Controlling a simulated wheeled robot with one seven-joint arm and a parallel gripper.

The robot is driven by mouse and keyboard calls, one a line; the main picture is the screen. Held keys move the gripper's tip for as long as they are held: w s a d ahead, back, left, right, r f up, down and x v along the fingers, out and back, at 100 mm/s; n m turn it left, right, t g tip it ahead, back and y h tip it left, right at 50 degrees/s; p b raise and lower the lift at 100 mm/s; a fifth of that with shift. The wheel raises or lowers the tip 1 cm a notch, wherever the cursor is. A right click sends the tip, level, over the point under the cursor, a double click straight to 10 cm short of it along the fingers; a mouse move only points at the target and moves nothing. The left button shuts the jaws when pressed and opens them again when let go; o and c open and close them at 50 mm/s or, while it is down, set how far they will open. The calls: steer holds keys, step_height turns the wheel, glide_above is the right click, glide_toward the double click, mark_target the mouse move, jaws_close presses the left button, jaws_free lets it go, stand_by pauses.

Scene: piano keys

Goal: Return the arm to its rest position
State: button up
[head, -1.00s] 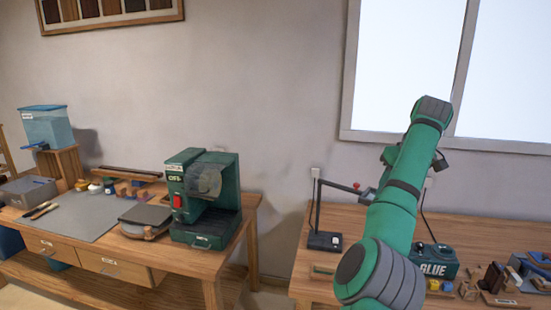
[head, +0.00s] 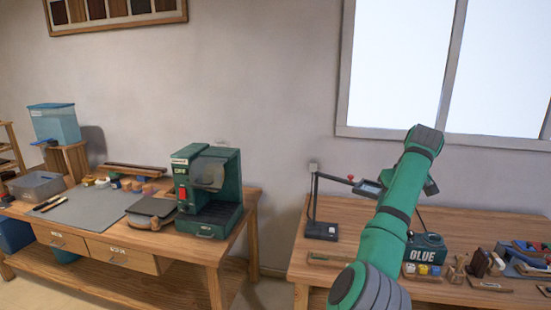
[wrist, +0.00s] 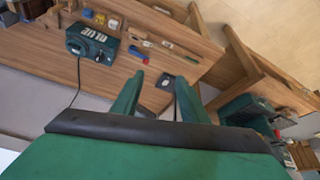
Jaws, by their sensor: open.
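My green arm (head: 391,215) rises from the bottom of the head view and reaches up in front of the right workbench (head: 480,222). The workbench top (wrist: 175,60) lies beyond the fingers, with a gap between. The arm covers part of the bench and of the things on it.
The right bench holds a glue box (head: 430,250), a black stand (head: 322,228) and small tools. The left bench (head: 228,215) carries a green machine (head: 208,190), a grey mat (head: 95,208) and a blue container (head: 53,124). A gap separates the benches.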

step_height(320, 180, down, 32)
steer(key=s+d+m+t+h, duration=0.1)
steer(key=s+d+m+h, duration=0.1)
steer(key=d+h, duration=0.1)
steer(key=s+a+f+t+h, duration=0.1)
steer(key=s+a+f, duration=0.3)
steer(key=s+f, duration=0.5)
steer(key=s+a+f+t+h, duration=0.15)
steer(key=s+a+f, duration=0.35)
steer(key=f, duration=0.6)
steer(key=s+a+n+t+y, duration=0.1)
steer(key=s+a, duration=0.4)
steer(key=s, duration=0.3)
steer(key=s+a+f+n+t, duration=0.1)
steer(key=s+a+t, duration=0.1)
steer(key=s+a, duration=0.45)
steer(key=s+a+t+y, duration=0.1)
steer(key=s+a, duration=0.3)
steer(key=s, duration=0.6)
steer(key=s+a+r+t+y, duration=0.1)
steer(key=s+a+r, duration=0.5)
steer(key=s+r, duration=0.4)
steer(key=s+a+r+t+y, duration=0.2)
steer(key=s+a+r, duration=0.5)
steer(key=s+r, duration=0.3)
steer(key=shift+s+a+m, duration=0.2)
steer(key=shift+s+m, duration=0.2)
steer(key=shift+s, duration=0.15)
